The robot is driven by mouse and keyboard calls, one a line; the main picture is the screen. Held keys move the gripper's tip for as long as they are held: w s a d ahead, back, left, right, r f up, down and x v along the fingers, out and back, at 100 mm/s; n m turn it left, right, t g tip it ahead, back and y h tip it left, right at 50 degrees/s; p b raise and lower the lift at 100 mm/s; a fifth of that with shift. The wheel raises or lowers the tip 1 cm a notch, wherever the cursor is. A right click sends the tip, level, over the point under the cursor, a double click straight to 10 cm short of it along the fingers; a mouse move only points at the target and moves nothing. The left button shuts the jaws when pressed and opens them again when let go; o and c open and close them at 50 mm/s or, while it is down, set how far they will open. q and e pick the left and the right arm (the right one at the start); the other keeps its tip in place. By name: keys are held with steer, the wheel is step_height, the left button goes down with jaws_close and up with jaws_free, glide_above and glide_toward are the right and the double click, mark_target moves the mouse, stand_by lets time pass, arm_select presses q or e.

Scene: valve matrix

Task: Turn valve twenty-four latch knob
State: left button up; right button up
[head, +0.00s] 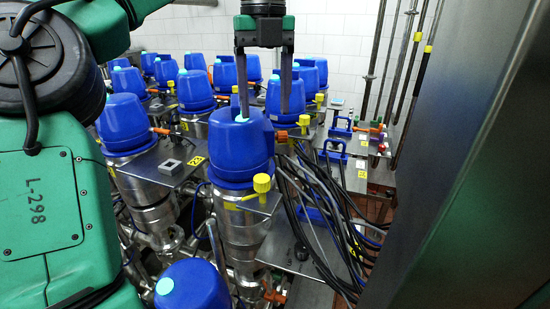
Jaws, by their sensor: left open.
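Several valves with blue domed caps stand in rows on steel bodies. The nearest central one has a blue cap (238,152) with a pale cyan button on top and a yellow knob (261,183) low on its right side. A second yellow knob (304,121) shows behind it to the right. Yellow number tags are too small to read surely, so I cannot tell which valve is twenty-four. My left gripper (264,114) points down, open and empty, its fingers apart above and behind the central cap. Contact with the cap cannot be told. My right gripper is not in view.
Black cables (325,215) hang in a bundle right of the central valve. A large grey metal panel (460,170) fills the right side. Another blue cap (192,287) stands at the bottom. Vertical pipes (395,70) run before the white tiled wall (335,40).

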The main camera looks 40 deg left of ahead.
arm_select(q)
glide_toward(261, 179)
steer(key=s, duration=0.1)
steer(key=f, duration=0.5)
steer(key=shift+w+f, duration=0.2)
steer(key=shift+w, duration=0.05)
steer(key=f, duration=0.1)
steer(key=w+f, duration=0.1)
steer(key=f, duration=0.1)
steer(key=shift+w+a+f+p, duration=0.15)
steer(key=shift+w+a+p, duration=0.1)
steer(key=shift+a+p, duration=0.15)
steer(key=shift+f, duration=0.3)
steer(key=shift+s+d+r, duration=0.1)
steer(key=shift+s+d, duration=0.2)
steer(key=shift+s, duration=0.15)
steer(key=shift+s+d, duration=0.1)
steer(key=shift+s, duration=0.05)
steer(key=shift+c, duration=0.6)
steer(key=c, duration=0.5)
jaws_close()
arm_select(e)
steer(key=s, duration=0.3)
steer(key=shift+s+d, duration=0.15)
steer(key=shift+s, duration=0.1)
